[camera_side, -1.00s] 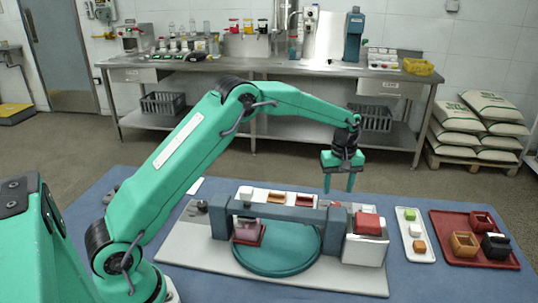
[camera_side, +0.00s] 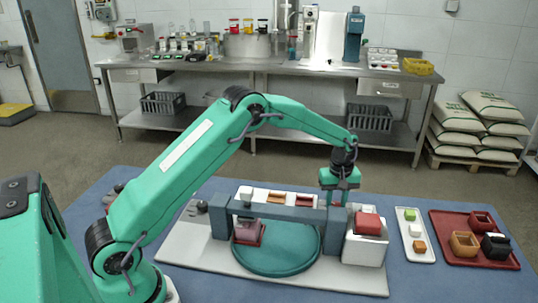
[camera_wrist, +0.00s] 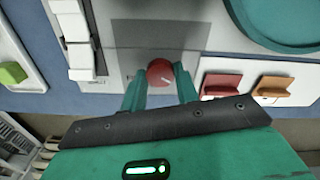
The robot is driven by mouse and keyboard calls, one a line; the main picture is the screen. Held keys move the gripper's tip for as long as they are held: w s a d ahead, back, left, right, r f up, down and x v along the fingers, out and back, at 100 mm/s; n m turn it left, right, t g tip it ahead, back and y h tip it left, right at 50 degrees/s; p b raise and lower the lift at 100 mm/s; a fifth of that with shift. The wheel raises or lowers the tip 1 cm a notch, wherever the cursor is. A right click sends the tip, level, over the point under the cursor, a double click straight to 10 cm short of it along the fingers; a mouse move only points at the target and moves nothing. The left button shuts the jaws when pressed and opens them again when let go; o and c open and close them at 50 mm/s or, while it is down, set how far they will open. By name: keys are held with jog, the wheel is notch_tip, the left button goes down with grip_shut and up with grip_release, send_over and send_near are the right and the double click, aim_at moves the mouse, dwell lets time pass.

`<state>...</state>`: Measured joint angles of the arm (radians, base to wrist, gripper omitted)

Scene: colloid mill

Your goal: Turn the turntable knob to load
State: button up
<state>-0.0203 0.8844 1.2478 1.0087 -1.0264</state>
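In the side view, my gripper (camera_side: 338,198) points down behind the blue-grey beam, which hides the fingertips and most of the knob.
The beam (camera_side: 275,211) spans the turntable just in front of my gripper. A white box with a red top (camera_side: 366,223) stands close on the right. A white tray (camera_side: 415,250) and a red tray (camera_side: 455,220) with small containers lie further right.

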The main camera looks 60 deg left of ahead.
jog(key=c, duration=0.3)
jog(key=shift+m, duration=0.5)
jog(key=m, duration=1)
jog(key=shift+m, duration=0.4)
jog(key=o, duration=0.9)
jog(key=shift+o, duration=0.2)
